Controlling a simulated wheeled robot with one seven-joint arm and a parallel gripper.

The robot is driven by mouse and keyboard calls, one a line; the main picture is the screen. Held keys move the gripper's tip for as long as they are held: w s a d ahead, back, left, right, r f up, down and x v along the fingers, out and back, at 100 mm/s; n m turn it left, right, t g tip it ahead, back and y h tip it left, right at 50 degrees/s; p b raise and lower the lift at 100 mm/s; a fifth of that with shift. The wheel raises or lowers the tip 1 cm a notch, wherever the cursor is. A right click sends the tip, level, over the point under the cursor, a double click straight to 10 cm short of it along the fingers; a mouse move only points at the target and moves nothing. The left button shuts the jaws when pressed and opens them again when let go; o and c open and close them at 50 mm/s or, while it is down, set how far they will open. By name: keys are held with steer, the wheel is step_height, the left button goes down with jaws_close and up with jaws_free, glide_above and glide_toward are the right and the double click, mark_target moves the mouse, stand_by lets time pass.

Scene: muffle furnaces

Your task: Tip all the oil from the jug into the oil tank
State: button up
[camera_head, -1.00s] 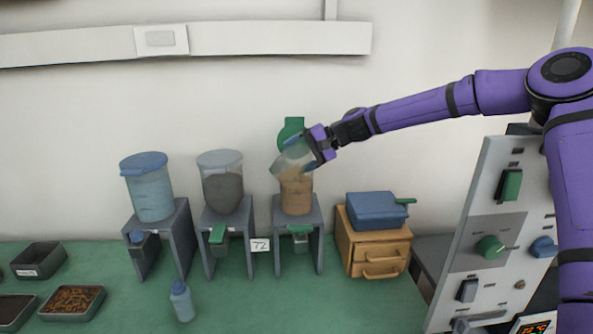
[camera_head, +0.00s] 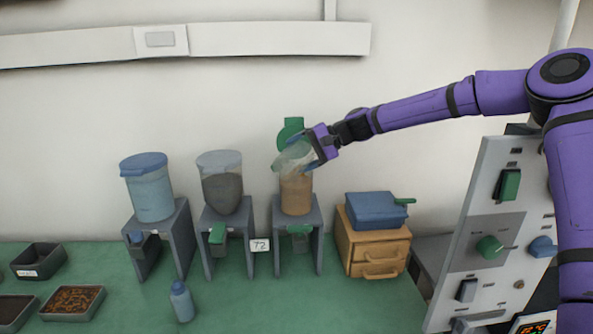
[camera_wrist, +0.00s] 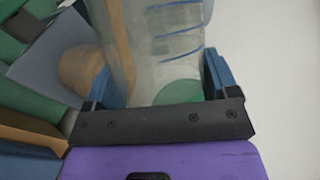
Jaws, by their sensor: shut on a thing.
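My gripper (camera_head: 314,150) is shut on a clear jug (camera_head: 288,155), which it holds tipped over the mouth of the oil tank (camera_head: 296,194). The tank is a clear cylinder with tan-brown liquid in it, on a grey stand; its green lid (camera_head: 291,128) stands open behind. In the wrist view the jug (camera_wrist: 172,35) has blue marks on its wall and sits between my blue fingers (camera_wrist: 160,88). Part of the tank (camera_wrist: 82,72) shows to the left. The jug looks mostly clear; I cannot tell whether oil is left inside.
A tank with dark grey contents (camera_head: 222,192) and a blue-lidded tank (camera_head: 151,190) stand to the left. A wooden drawer box (camera_head: 372,246) with a blue case (camera_head: 377,210) stands to the right. A small blue bottle (camera_head: 181,301) stands in front. A control panel (camera_head: 492,235) is farther right.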

steer(key=shift+w+a, duration=0.25)
steer(key=shift+a, duration=0.6)
steer(key=shift+s+d+f, duration=0.2)
steer(key=shift+s+d, duration=0.05)
steer(key=shift+d, duration=0.15)
steer(key=shift+a+f, duration=0.1)
steer(key=shift+w+a+r, duration=0.3)
steer(key=shift+a, duration=0.3)
steer(key=shift+s+d+f, duration=0.25)
steer(key=shift+d+f, duration=0.05)
steer(key=shift+d, duration=0.4)
steer(key=shift+w+d, duration=0.1)
steer(key=shift+d, duration=0.1)
